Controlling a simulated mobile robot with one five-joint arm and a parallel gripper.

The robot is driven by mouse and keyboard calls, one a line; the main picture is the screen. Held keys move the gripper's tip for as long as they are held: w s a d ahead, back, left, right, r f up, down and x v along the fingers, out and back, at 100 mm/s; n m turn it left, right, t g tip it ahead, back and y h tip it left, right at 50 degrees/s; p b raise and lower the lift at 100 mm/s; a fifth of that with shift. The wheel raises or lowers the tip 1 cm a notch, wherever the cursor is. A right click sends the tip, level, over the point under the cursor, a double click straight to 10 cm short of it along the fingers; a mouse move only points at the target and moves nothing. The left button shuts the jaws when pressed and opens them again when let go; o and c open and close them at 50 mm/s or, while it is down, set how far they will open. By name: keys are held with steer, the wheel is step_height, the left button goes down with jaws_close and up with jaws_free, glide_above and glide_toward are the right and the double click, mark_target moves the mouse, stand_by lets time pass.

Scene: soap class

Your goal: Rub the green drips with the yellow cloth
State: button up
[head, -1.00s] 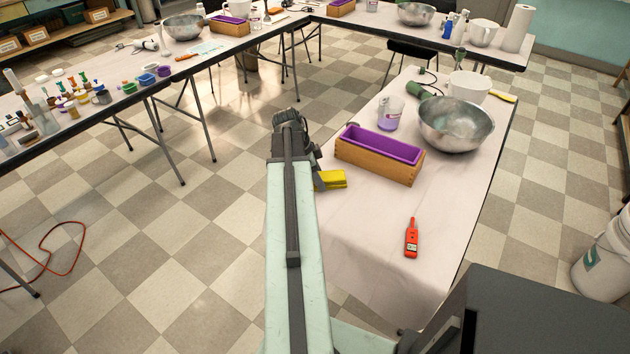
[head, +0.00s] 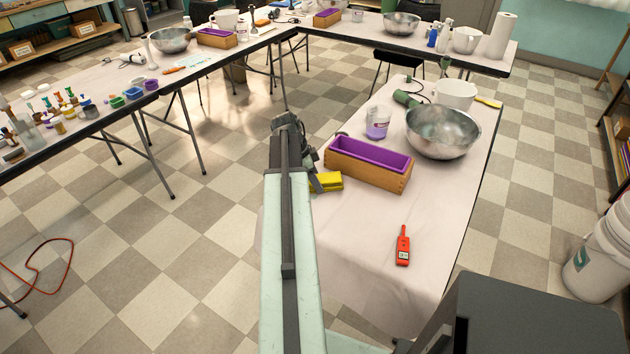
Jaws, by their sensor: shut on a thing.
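The yellow cloth (head: 327,182) is a folded pad just right of my gripper (head: 312,172), near the left edge of the near table. My gripper is shut on it; the fingers are mostly hidden behind my arm. I cannot tell whether the cloth touches the table. I see no green drips in this view; my arm may hide part of the table edge.
A wooden mold with a purple liner (head: 368,162) stands close right of the cloth. A red thermometer (head: 402,246) lies on the near table (head: 350,245), whose front is otherwise clear.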

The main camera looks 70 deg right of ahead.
steer(key=shift+r+p, duration=2.85)
steer(key=shift+r, duration=0.15)
step_height(320, 180, up, 3)
steer(key=p, duration=0.3)
